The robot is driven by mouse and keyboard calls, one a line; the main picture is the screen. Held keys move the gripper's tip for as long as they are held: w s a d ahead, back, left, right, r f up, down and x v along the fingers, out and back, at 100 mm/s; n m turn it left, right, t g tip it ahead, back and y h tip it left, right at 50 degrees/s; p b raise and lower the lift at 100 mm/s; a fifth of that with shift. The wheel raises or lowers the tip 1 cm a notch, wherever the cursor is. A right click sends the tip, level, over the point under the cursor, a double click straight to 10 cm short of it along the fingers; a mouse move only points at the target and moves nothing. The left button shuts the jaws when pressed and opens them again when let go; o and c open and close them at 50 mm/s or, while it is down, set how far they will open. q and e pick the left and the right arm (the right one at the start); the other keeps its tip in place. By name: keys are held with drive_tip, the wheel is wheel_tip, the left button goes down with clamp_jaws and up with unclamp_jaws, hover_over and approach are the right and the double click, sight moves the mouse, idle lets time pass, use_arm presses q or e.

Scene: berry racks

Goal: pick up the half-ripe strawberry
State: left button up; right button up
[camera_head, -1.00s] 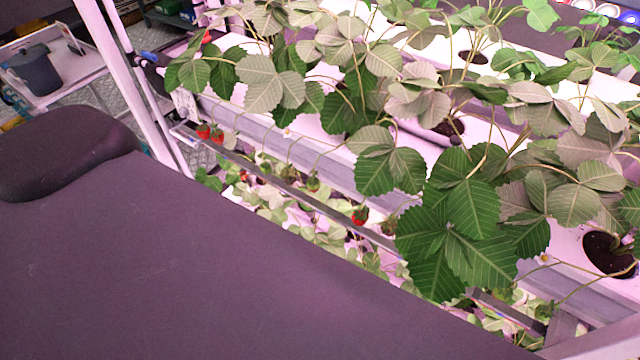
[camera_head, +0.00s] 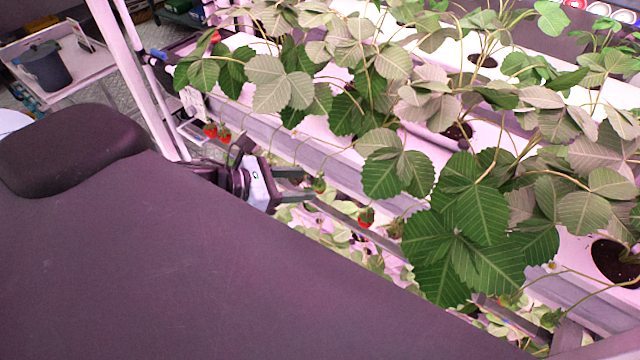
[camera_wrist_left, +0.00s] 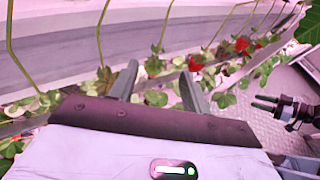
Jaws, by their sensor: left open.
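My left gripper (camera_head: 309,184) reaches in from the left beneath the strawberry leaves, its two fingers apart and empty. A small, mostly green berry (camera_head: 319,185), which looks like the half-ripe strawberry, hangs on a thin stem right at the fingertips. In the left wrist view the open left gripper (camera_wrist_left: 158,72) has this berry (camera_wrist_left: 153,65) seen between its fingertips; whether it is inside the jaws I cannot tell. A redder strawberry (camera_head: 366,217) hangs further right. A two-fingered gripper, seemingly my right one (camera_wrist_left: 265,104), shows at the right edge with its fingers apart.
The rack's grey rail (camera_head: 310,150) runs behind the berries. Large leaves (camera_head: 470,220) crowd the right. Lower plants fill the space below.

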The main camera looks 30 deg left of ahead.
sight(319, 181)
use_arm(q)
drive_tip(key=shift+w+d+f+m+b, duration=0.15)
drive_tip(key=shift+w+d+m+b, duration=0.15)
drive_tip(key=shift+w, duration=0.2)
drive_tip(key=shift+w+d+f+m+b, duration=0.2)
drive_tip(key=shift+w+d+b, duration=0.1)
drive_tip(key=shift+w+b, duration=0.15)
use_arm(e)
drive_tip(key=shift+s+a+f+g, duration=0.15)
drive_tip(key=shift+s+f+g, duration=0.15)
drive_tip(key=shift+s+f, duration=0.6)
use_arm(q)
drive_tip(key=x, duration=0.4)
drive_tip(key=shift+w+a+f, duration=0.15)
drive_tip(key=shift+w, duration=0.05)
drive_tip(key=shift+w+d+f, duration=0.2)
drive_tip(key=shift+w+d, duration=0.1)
drive_tip(key=shift+w, duration=0.05)
use_arm(e)
drive_tip(key=shift+s+a+f, duration=0.1)
drive_tip(key=shift+s+f, duration=0.3)
drive_tip(key=shift+f, duration=0.15)
